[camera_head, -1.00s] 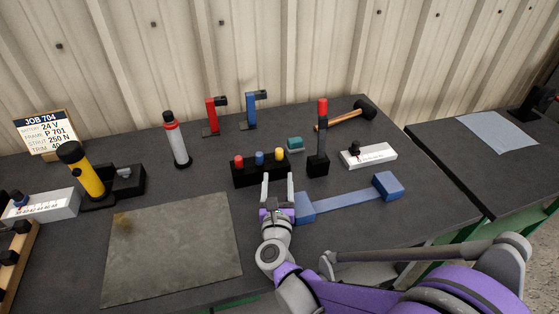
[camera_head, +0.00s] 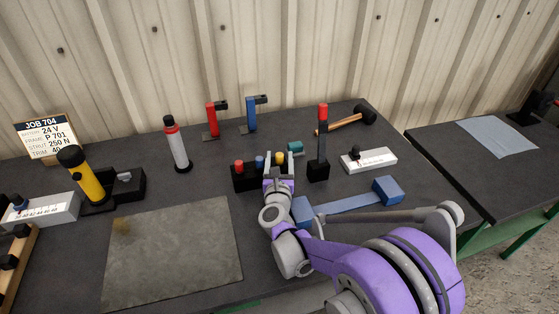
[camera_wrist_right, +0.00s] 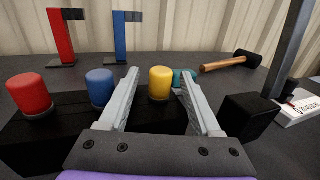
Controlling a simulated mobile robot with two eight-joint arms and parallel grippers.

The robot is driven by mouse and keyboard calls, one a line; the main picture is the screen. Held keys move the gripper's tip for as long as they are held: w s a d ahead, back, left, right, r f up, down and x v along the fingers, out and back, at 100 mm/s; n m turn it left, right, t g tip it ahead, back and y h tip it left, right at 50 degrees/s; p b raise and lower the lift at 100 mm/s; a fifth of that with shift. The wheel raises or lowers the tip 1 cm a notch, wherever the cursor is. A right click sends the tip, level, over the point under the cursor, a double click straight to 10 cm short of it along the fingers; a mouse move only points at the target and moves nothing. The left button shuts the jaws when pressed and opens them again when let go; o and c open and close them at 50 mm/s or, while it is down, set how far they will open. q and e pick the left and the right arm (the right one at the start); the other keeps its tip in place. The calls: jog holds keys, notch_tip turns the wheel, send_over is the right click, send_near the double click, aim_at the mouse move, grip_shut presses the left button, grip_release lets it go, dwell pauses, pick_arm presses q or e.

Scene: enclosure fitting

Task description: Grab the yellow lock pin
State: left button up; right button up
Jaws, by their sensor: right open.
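The yellow lock pin (camera_head: 279,159) stands upright in a black block (camera_head: 246,181), at the right end of a row with a red pin (camera_head: 239,165) and a blue pin (camera_head: 259,162). My right gripper (camera_head: 279,162) is open at the block. In the right wrist view the yellow pin (camera_wrist_right: 160,83) shows between the two open fingers (camera_wrist_right: 158,92), nearer the middle, with no visible contact. The blue pin (camera_wrist_right: 100,88) is just outside the left finger and the red pin (camera_wrist_right: 30,93) is further left. My left gripper is not in view.
A teal piece (camera_head: 295,147) lies behind the block. A red-handled lever on a black base (camera_head: 318,170) stands close on the right. A blue bar with end blocks (camera_head: 345,203) lies in front. A hammer (camera_head: 346,122) and red and blue clamps (camera_head: 211,119) are further back.

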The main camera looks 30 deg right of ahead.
grip_shut()
jog(key=shift+r, duration=0.1)
dwell(0.3)
